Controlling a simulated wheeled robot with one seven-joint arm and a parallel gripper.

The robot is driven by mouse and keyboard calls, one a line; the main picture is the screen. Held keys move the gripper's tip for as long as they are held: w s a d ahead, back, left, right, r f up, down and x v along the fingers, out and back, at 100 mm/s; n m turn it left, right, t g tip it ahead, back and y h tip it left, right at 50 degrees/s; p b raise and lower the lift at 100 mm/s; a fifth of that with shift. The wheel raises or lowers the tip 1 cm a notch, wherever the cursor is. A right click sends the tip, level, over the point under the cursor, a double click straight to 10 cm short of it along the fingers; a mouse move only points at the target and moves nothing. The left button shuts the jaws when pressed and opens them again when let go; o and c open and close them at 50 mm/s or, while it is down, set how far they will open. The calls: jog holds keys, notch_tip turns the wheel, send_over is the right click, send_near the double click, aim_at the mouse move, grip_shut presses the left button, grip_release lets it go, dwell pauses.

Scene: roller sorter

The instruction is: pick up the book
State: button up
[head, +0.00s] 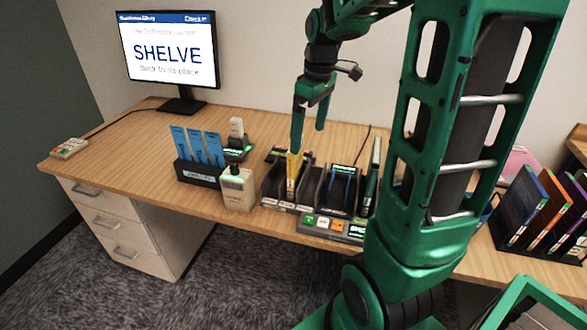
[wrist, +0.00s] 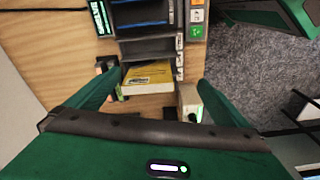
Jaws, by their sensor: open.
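A yellow book (head: 293,168) stands in the leftmost slot of a dark sorter (head: 269,193) on the desk. In the wrist view the yellow book (wrist: 148,75) lies ahead of my gripper, between the lines of its fingers. My gripper (head: 309,128) is open and empty, pointing down over the sorter, with one fingertip close to the book's top in the head view. Both green fingers of my gripper (wrist: 160,84) show spread apart in the wrist view. I cannot tell whether a finger touches the book. The book's lower part is hidden in the slot.
A beige bottle-like device (head: 238,189) and a dark holder with blue cards (head: 200,172) stand left of the sorter. A button panel (head: 333,227) sits in front. A monitor (head: 170,50) reads "SHELVE". Several coloured books (head: 545,210) stand in a rack at right.

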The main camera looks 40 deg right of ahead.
aim_at(294, 156)
jog(key=w+n, duration=0.1)
jog(key=w, duration=0.2)
jog(key=w+n, duration=0.1)
jog(key=w, duration=0.1)
jog(key=shift+d+f+n, duration=0.2)
jog(key=shift+f+n, duration=0.1)
jog(key=shift+f, duration=0.05)
jog(key=shift+w+f, duration=0.2)
jog(key=shift+f, duration=0.1)
jog(key=f, duration=0.4)
jog(key=shift+w+a+f, duration=0.2)
jog(key=shift+a+f, duration=0.05)
jog(key=shift+f, duration=0.15)
jog(key=shift+a+f, duration=0.15)
jog(key=shift+f, duration=1.2)
jog(key=shift+a+f, duration=0.1)
jog(key=shift+f, duration=1.2)
jog(key=c, duration=1.1)
